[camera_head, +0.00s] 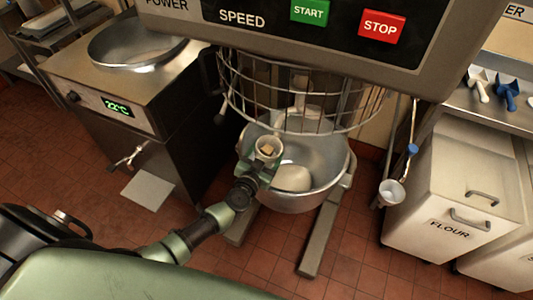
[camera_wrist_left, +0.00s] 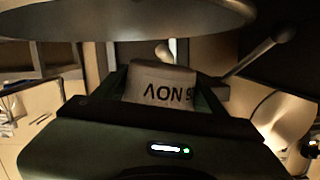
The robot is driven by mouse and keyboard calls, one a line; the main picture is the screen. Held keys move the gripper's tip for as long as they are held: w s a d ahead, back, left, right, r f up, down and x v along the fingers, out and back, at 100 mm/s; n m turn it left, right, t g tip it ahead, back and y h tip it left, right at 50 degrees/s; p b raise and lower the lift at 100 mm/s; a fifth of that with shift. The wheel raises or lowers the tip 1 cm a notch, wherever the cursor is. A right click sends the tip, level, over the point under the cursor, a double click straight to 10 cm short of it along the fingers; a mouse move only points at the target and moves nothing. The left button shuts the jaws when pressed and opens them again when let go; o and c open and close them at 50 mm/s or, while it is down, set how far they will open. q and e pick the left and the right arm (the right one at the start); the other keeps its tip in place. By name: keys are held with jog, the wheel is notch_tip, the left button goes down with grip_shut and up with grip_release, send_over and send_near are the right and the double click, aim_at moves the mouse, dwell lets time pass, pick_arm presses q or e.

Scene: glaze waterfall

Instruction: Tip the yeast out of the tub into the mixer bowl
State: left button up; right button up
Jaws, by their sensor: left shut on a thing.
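The tub (camera_head: 260,157) is a small pale cup held at the near left rim of the mixer bowl (camera_head: 327,182). Its mouth faces up toward the head camera, and a tan lump of yeast (camera_head: 268,150) shows inside it. My left gripper (camera_head: 262,162) is shut on the tub. In the left wrist view the tub (camera_wrist_left: 160,84), with dark lettering, sits between the fingers. The steel bowl holds a pale mass (camera_head: 293,178). My right gripper is not in view.
A wire guard (camera_head: 300,125) rings the space above the bowl, under the mixer head with START and STOP buttons (camera_head: 381,26). A steel unit (camera_head: 130,100) with a round basin stands left.

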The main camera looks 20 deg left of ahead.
pick_arm(q)
jog(key=shift+m+y, duration=0.4)
jog(key=shift+m, duration=0.6)
jog(key=shift+a+m+y+b, duration=0.15)
jog(key=shift+m+y+b, duration=0.15)
jog(key=shift+m+b, duration=0.65)
jog(key=m+t+y+b, duration=0.1)
jog(key=m+b, duration=0.1)
jog(key=m, duration=0.2)
jog(key=shift+a+m+b, duration=0.15)
jog(key=shift+m+b, duration=0.2)
jog(key=shift+b, duration=0.05)
jog(key=shift+r+m, duration=0.5)
jog(key=shift+m, duration=0.3)
jog(key=m+p, duration=0.3)
jog(key=m+t+p, duration=0.1)
jog(key=p, duration=0.1)
jog(key=shift+r+m+y, duration=0.3)
jog(key=shift+y, duration=0.1)
jog(key=m+p, duration=0.1)
jog(key=m, duration=0.1)
jog(key=shift+f+m+t, duration=0.1)
jog(key=shift+m+t, duration=0.2)
jog(key=shift+m+h, duration=0.3)
jog(key=shift+m, duration=0.8)
